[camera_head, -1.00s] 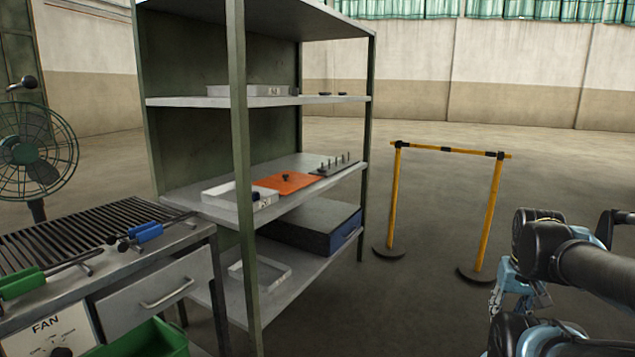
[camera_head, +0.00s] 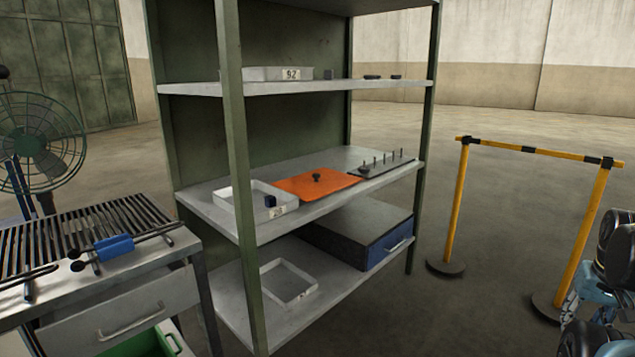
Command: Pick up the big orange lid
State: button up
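The big orange lid (camera_head: 304,187) lies flat on the middle shelf of the green metal rack. It is a flat orange plate with a small dark knob (camera_head: 316,177) on top. It lies between a white tray on its left and a dark pegged rack on its right. Part of my arm shows at the right edge of the picture, well away from the lid. My gripper's fingertips cannot be made out.
The white tray (camera_head: 233,193) holds a dark blue cube. A pegged rack (camera_head: 400,161) stands right of the lid. A rack post (camera_head: 233,130) rises in front of the shelves. A yellow barrier (camera_head: 575,240) stands right. A grated bench (camera_head: 100,283) stands left. Floor between rack and barrier is clear.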

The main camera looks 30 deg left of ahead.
aim_at(312, 185)
jog(key=u, duration=0.5)
jog(key=i, duration=1)
jog(key=u, duration=0.85)
jog(key=i, duration=0.3)
jog(key=u, duration=0.15)
